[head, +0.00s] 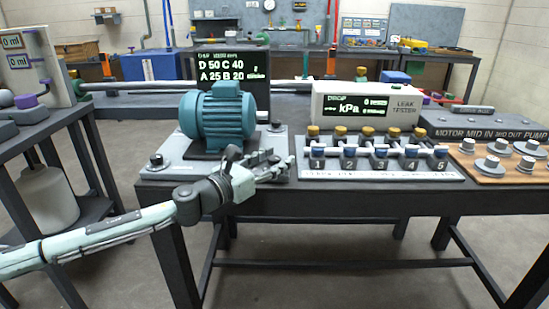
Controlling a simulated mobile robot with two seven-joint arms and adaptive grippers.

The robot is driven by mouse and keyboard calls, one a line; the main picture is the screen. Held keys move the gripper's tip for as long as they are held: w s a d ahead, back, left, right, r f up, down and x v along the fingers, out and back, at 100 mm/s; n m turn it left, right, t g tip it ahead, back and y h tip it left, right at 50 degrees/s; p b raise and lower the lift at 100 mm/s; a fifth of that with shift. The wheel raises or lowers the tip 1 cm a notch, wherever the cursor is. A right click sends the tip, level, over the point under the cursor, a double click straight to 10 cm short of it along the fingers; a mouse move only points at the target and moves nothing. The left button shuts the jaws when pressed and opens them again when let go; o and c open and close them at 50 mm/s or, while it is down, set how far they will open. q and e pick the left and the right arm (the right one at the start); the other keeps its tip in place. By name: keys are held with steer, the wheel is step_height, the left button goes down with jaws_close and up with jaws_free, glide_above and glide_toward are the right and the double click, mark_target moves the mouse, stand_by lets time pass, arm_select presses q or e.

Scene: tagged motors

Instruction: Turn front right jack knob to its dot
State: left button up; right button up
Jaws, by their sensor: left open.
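A teal motor (218,118) stands on a light grey base plate (172,175) on the dark bench. A dark jack knob (157,160) is at the plate's front left corner. Another small dark knob (277,127) shows at the back right corner. My left gripper (279,166) is over the plate's front right corner, its fingers pointing right, and it is open. The front right jack knob and its dot are hidden or cannot be told apart from the fingers. I cannot tell whether the fingers touch the knob. My right gripper is not in view.
Right of the plate is a white rack (380,172) with several numbered blue-and-yellow valves, close to my fingers. A leak tester (366,105) stands behind it. A black display (233,68) is behind the motor. A wooden board (510,172) with grey knobs lies at the right.

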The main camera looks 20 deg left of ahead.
arm_select(q)
jaws_close()
stand_by(0.3)
steer(key=shift+d+n+y, duration=0.1)
steer(key=shift+n+y, duration=0.2)
steer(key=shift+y, duration=0.1)
steer(key=n+y, duration=0.1)
steer(key=y, duration=0.1)
steer(key=n+t+y, duration=0.1)
steer(key=n+y, duration=0.1)
steer(key=y, duration=0.1)
steer(key=shift+d+n+t, duration=0.1)
steer(key=shift+n+t, duration=0.2)
steer(key=n+y, duration=0.2)
steer(key=y, duration=0.1)
steer(key=n+y, duration=0.2)
steer(key=y, duration=0.2)
steer(key=shift+n+g, duration=0.3)
steer(key=shift+g, duration=0.1)
steer(key=n+g+y, duration=0.1)
steer(key=n+y, duration=0.1)
steer(key=y, duration=0.1)
steer(key=n+g+y, duration=0.2)
steer(key=y, duration=0.1)
steer(key=shift+n+g+y, duration=1.7)
steer(key=shift+g+y, duration=0.2)
steer(key=shift+g, duration=0.2)
steer(key=shift+a, duration=0.2)
